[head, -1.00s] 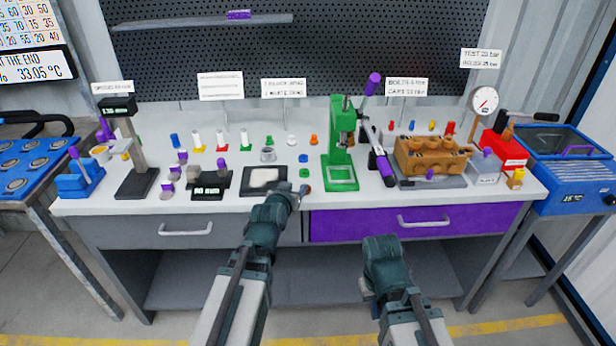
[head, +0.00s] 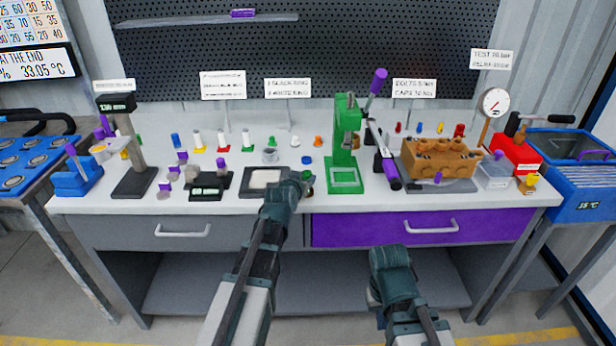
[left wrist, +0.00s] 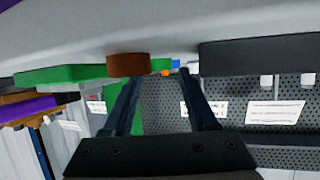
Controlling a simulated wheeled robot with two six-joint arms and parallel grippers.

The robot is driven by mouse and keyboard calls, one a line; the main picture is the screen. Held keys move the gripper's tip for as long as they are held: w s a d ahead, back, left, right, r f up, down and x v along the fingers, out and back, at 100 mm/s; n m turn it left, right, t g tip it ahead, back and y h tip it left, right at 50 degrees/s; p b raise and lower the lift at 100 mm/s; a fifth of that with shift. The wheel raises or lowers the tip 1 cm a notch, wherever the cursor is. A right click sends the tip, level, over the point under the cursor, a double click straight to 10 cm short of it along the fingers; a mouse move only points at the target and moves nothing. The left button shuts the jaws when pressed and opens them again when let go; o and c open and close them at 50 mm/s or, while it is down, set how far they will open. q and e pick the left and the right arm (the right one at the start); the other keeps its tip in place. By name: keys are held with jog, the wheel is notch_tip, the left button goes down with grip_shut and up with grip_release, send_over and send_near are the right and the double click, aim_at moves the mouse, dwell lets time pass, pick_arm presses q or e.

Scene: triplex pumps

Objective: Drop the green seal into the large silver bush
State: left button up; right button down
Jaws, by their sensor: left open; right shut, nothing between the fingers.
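The green seal (head: 307,173) shows as a small green ring on the bench, just beyond my left gripper and partly hidden by it. In the left wrist view a green piece (left wrist: 157,61) shows between the fingers, partly behind a brown round piece (left wrist: 128,65). The large silver bush (head: 270,155) stands upright on the bench, behind the black-framed pad. My left gripper (head: 301,181) is open, low over the front of the bench; its fingers also show in the left wrist view (left wrist: 160,80). My right gripper (head: 378,300) is shut and empty, in front of the purple drawer; its fingertips are mostly hidden.
The green press (head: 345,165) stands right of my left gripper. The black-framed pad (head: 265,181) lies to its left. A blue ring (head: 306,160) and an orange piece (head: 318,141) lie farther back. A brown pump block (head: 440,157) stands at the right.

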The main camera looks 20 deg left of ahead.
aim_at(307, 175)
pick_arm(q)
jog(key=x, duration=0.2)
jog(key=shift+w+f+b, duration=0.15)
jog(key=shift+w+b, duration=0.05)
jog(key=shift+b, duration=0.15)
jog(key=shift+c, duration=0.5)
grip_shut()
jog(key=shift+r, duration=0.25)
